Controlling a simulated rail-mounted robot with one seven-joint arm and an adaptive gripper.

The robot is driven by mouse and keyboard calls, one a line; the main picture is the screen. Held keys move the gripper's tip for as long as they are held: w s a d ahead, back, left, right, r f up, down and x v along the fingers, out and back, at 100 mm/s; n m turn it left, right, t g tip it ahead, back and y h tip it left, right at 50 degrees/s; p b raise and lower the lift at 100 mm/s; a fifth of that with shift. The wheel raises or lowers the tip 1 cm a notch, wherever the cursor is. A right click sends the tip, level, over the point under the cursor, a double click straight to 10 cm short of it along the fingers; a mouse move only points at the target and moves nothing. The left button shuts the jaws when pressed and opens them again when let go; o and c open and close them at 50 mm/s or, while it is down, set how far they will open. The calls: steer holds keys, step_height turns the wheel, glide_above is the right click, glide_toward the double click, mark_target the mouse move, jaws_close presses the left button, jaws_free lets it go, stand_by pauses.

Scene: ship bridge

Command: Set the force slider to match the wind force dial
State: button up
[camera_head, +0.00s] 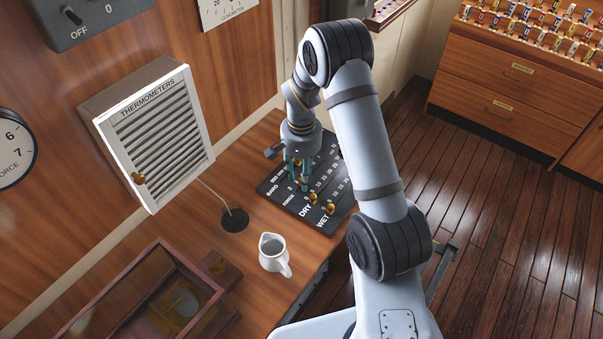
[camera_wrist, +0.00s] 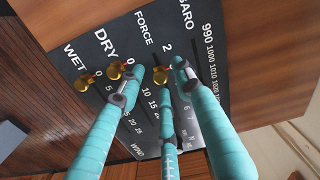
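The black slider board (camera_head: 270,187) lies on the wooden desk, with columns marked BARO, FORCE, DRY and WET. My gripper (camera_head: 299,186) points down over it; its teal fingers are spread, with fingertips low at the FORCE column. In the wrist view, the brass force knob (camera_wrist: 160,76) is near the 2, between the outer fingertips of my gripper (camera_wrist: 158,74) and partly behind the middle finger. I cannot tell whether they touch it.
Brass knobs for DRY (camera_wrist: 114,70) and WET (camera_wrist: 88,80) sit close to the left finger. A white jug (camera_head: 272,255) stands on the desk near the board. A louvred THERMOMETERS box (camera_head: 155,137) and a glass-topped wooden case (camera_head: 140,300) are to the left.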

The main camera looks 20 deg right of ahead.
steer(key=shift+d+f, duration=0.1)
steer(key=shift+d, duration=0.05)
steer(key=shift+c, duration=1.3)
steer(key=shift+w, duration=0.1)
jaws_close()
